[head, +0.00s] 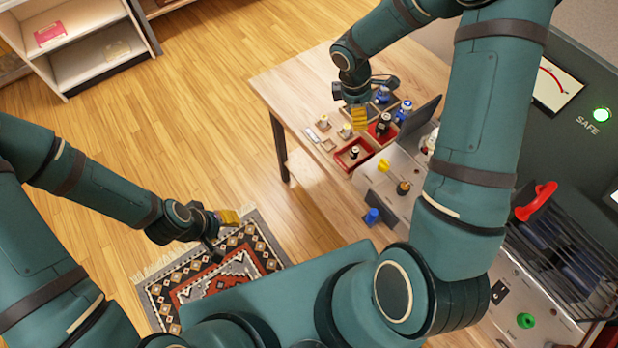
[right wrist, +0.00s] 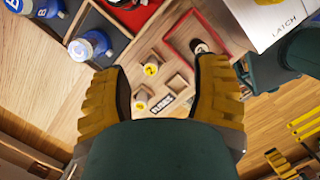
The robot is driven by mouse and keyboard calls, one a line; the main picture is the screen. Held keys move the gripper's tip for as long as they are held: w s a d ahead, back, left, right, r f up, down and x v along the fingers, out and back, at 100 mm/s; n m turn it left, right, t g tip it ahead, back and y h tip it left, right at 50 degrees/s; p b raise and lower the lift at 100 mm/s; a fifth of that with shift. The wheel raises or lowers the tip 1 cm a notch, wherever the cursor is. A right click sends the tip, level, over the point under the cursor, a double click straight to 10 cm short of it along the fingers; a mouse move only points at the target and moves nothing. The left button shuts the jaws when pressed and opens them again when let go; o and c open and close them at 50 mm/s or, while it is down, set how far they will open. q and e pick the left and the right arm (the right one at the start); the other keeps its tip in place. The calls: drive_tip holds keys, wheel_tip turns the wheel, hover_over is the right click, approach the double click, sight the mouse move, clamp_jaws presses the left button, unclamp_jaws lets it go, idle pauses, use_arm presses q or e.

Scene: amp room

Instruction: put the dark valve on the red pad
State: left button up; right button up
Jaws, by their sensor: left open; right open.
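The dark valve (head: 384,120) appears to stand upright on the red pad (head: 374,134), on the wooden table. In the right wrist view only part of the red pad (right wrist: 134,16) shows at the top edge, so the contact is hard to see there. My right gripper (head: 360,117) is open and empty, above the table just left of the valve. Its yellow fingers also show in the right wrist view (right wrist: 165,90), with nothing between them. My left gripper (head: 228,217) is open and empty, over the floor rug, far from the table.
A red-rimmed tray (head: 343,163) with a small dark piece (head: 353,152) lies nearby. Yellow-topped pieces (head: 346,130) stand on small wooden squares. Blue-capped bottles (head: 403,109) stand behind the valve. A grey panel with knobs (head: 386,178) borders the right side. The table's far left (head: 300,80) is clear.

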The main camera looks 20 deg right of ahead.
drive_tip(key=s+a+f+m+t+y, duration=0.1)
drive_tip(key=s+a+f+m+y, duration=0.1)
drive_tip(key=a, duration=0.5)
drive_tip(key=s+a+f+m+t+y, duration=0.1)
drive_tip(key=s+a+f+m+y, duration=0.1)
drive_tip(key=s+a+f+m, duration=0.3)
drive_tip(key=s+a+f+m+y, duration=0.2)
drive_tip(key=s+a+f+m, duration=0.2)
drive_tip(key=s+a+m, duration=0.2)
drive_tip(key=a+m, duration=0.2)
drive_tip(key=a, duration=0.1)
drive_tip(key=shift+s+t, duration=0.15)
drive_tip(key=shift+t, duration=0.25)
drive_tip(key=shift+m, duration=0.3)
